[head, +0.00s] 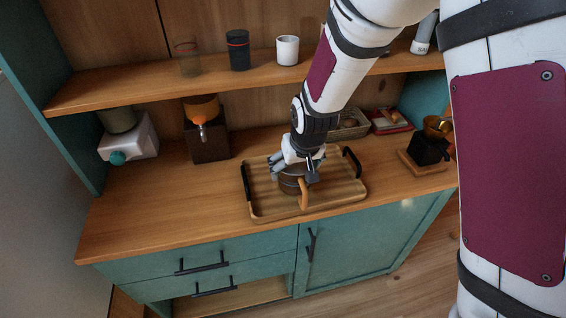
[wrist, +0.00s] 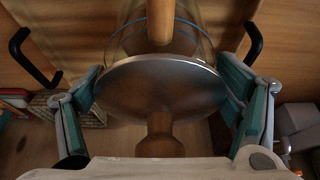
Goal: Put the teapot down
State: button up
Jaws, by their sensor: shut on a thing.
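The teapot (head: 290,185) has a dark, see-through-looking body and a wooden handle pointing toward the front. In the wrist view its round metal lid (wrist: 160,88) with a wooden knob fills the middle. My gripper (head: 297,166) comes down from above and is shut on the teapot, with its green-padded fingers on either side. The teapot is over the wooden tray (head: 345,195), which has two black handles. The teapot's underside is hidden, so I cannot tell whether it touches the tray.
The wooden counter (head: 150,210) is clear left of the tray. Behind are a dark dispenser (head: 208,142), a white grinder-like machine (head: 130,142) and a basket (head: 350,125). A black pot (head: 428,150) stands on a board at right. A shelf with cups (head: 288,50) overhangs the back.

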jog(key=shift+w+a+f+p, duration=0.15)
jog(key=shift+w+a+f, duration=0.55)
jog(key=shift+w, duration=0.2)
jog(key=shift+w+a+f+p, duration=0.15)
jog(key=shift+w+a+f, duration=0.5)
jog(key=shift+w, duration=0.2)
jog(key=shift+w+a+f+p, duration=0.15)
jog(key=shift+w+a+f, duration=0.5)
jog(key=shift+w, duration=0.25)
jog(key=shift+d+f, duration=0.1)
jog(key=shift+f, duration=0.1)
jog(key=o, duration=1.5)
jog(key=shift+r, duration=0.1)
